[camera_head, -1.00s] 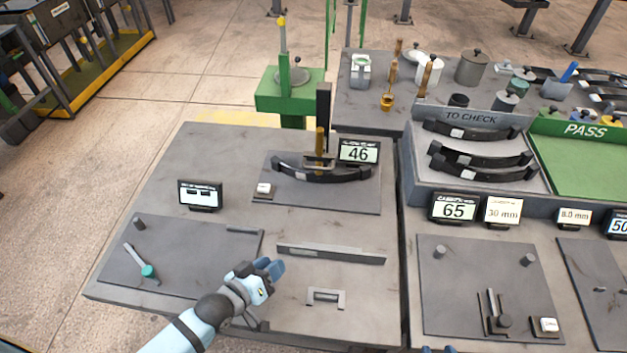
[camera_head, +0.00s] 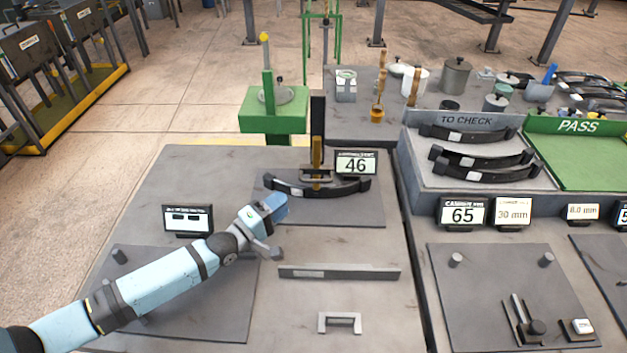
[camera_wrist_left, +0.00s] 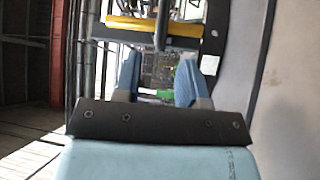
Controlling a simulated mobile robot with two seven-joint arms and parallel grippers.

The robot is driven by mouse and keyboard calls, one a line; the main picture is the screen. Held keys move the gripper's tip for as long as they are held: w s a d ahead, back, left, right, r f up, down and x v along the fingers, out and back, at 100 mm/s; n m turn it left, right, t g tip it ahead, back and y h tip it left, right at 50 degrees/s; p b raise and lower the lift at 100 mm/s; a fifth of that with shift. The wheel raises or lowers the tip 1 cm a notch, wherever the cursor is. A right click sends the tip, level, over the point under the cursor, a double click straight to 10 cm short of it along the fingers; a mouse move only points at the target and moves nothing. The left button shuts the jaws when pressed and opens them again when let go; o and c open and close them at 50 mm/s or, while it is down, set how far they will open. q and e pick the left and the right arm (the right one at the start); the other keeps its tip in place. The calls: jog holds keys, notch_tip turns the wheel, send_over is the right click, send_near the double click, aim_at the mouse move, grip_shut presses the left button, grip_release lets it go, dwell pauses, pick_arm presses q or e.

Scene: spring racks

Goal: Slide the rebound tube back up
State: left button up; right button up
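A brass-coloured upright tube (camera_head: 316,152), which looks like the rebound tube, stands against a black post (camera_head: 318,112). Its lower end is down at a dark leaf spring (camera_head: 342,188) lying on a grey plate. My left gripper (camera_head: 281,207) is in front and to the left of the tube, apart from it. In the left wrist view its two blue fingers (camera_wrist_left: 158,80) are spread with nothing between them. Ahead of them a yellow bar (camera_wrist_left: 150,27) crosses the picture; I cannot tell for sure whether it is the tube. My right gripper is out of view.
A display reading 46 (camera_head: 356,164) stands right of the tube. A small sign (camera_head: 188,219) is behind my left forearm. A flat bar (camera_head: 338,272) and a grey handle (camera_head: 339,322) lie nearer. A green stand (camera_head: 270,113) is behind the table.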

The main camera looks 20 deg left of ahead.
aim_at(312, 181)
pick_arm(q)
jog(key=p+x, duration=0.1)
jog(key=x, duration=0.9)
jog(key=shift+w+d, duration=0.25)
jog(key=shift+w, duration=0.15)
